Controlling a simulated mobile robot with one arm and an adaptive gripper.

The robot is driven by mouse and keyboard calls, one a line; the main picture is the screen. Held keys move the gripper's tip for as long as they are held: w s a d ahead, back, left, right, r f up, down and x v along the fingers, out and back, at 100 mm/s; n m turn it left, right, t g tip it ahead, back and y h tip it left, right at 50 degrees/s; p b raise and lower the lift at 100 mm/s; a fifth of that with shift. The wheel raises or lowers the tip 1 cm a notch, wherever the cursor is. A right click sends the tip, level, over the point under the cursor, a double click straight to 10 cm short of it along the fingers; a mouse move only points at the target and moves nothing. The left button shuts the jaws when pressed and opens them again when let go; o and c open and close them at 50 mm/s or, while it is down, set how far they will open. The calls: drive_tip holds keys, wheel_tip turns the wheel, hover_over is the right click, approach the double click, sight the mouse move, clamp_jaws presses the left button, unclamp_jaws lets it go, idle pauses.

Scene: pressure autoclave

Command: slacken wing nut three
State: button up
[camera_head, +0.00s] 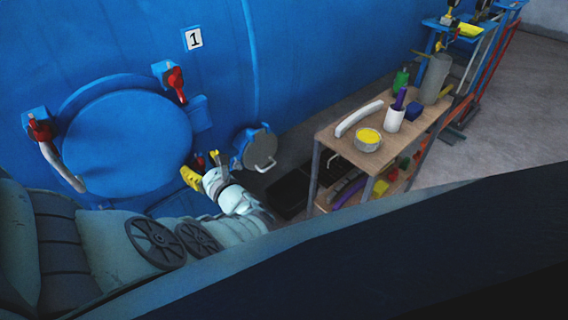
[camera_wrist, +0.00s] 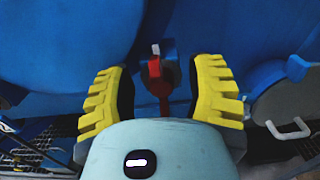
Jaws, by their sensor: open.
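The big round blue door (camera_head: 128,142) of the autoclave fills the left of the head view. A red wing nut (camera_head: 199,162) at its lower right edge is partly hidden by my gripper. In the wrist view this red wing nut (camera_wrist: 155,68) stands between and beyond my fingers, on a dark bolt. My gripper (camera_wrist: 160,90) is open, with a yellow ribbed finger on each side of the nut; I cannot tell whether either touches it. In the head view my gripper (camera_head: 204,166) is beside the door's lower right. Two other red wing nuts sit at upper right (camera_head: 176,82) and left (camera_head: 41,130).
A small grey hatch with a handle (camera_head: 260,148) is right of my gripper. A wooden cart (camera_head: 335,130) with a yellow-filled bowl (camera_head: 368,139), a white cup (camera_head: 394,120) and other items stands further right.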

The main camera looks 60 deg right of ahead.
clamp_jaws()
